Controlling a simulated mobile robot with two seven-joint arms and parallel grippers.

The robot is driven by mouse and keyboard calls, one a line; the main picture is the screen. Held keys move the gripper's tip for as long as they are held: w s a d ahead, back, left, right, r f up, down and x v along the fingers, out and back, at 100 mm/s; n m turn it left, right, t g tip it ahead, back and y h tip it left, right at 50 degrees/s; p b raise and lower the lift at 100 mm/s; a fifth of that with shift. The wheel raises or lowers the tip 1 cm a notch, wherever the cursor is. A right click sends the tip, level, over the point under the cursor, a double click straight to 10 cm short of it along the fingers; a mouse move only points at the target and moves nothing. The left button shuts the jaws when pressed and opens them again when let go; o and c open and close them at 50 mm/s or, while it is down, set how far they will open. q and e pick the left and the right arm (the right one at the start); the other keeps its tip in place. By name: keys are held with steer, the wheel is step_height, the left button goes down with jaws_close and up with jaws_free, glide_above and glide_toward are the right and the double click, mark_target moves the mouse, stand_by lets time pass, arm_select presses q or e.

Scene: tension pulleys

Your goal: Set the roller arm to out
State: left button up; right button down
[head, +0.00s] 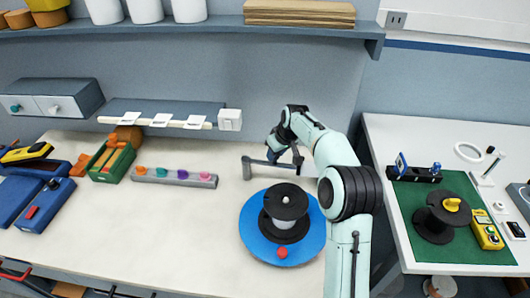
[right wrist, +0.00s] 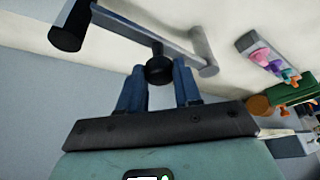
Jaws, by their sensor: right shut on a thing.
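The roller arm (head: 262,162) is a grey bar on the bench, behind the blue disc, with an upright cylinder at its left end. The right wrist view shows the bar (right wrist: 130,32) with a dark cylinder at one end, a grey post at the other and a black knob (right wrist: 160,69) between. My right gripper (head: 284,158) reaches down at the bar's right part, which it partly hides. Its blue fingers (right wrist: 159,84) are on either side of the black knob and shut on it. My left gripper is out of view.
A blue disc (head: 254,237) bearing a black spool (head: 285,203) and a red knob stands in front of the bar. A grey strip with coloured knobs (head: 175,177) lies to the left. A white table with a green mat (head: 410,200) stands right.

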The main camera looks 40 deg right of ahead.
steer(key=shift+w+d+n, duration=0.3)
steer(key=shift+d+n, duration=0.15)
steer(key=shift+n, duration=0.15)
steer(key=c, duration=0.8)
jaws_free()
steer(key=v, duration=0.9)
steer(key=p+v, duration=0.1)
steer(key=v, duration=0.3)
steer(key=shift+d+r, duration=0.25)
